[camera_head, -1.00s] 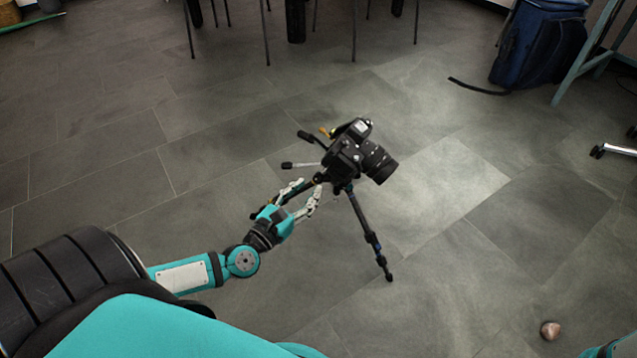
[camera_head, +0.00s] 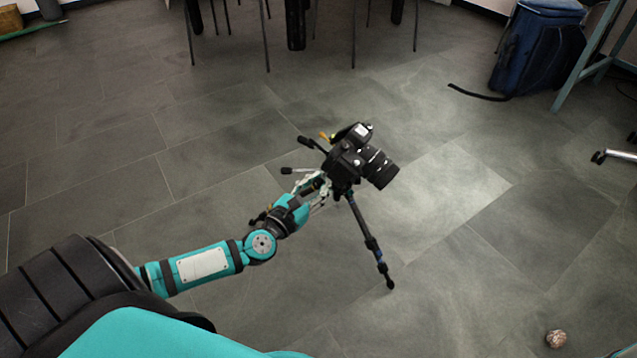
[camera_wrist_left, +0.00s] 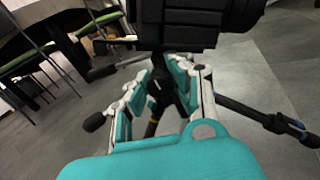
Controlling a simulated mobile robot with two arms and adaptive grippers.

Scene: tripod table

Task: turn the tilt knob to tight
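A black camera (camera_head: 350,160) sits on a small dark tripod (camera_head: 372,245) in the middle of the head view. Two black-ended handles stick out to its left, the upper one (camera_head: 308,142) and the lower one (camera_head: 288,170). My left gripper (camera_head: 322,184) is at the tripod head, just below the camera. In the left wrist view its fingers (camera_wrist_left: 165,80) stand apart on both sides of a dark, knob-like part (camera_wrist_left: 158,88) with a small white mark. Whether they touch it is unclear. The camera body (camera_wrist_left: 185,22) overhangs the fingers. My right gripper is out of view.
Grey tiled floor lies clear around the tripod. A brownish round object (camera_head: 556,339) lies at the lower right. A blue bag (camera_head: 535,55) stands at the upper right, and chair legs (camera_head: 265,40) are at the back.

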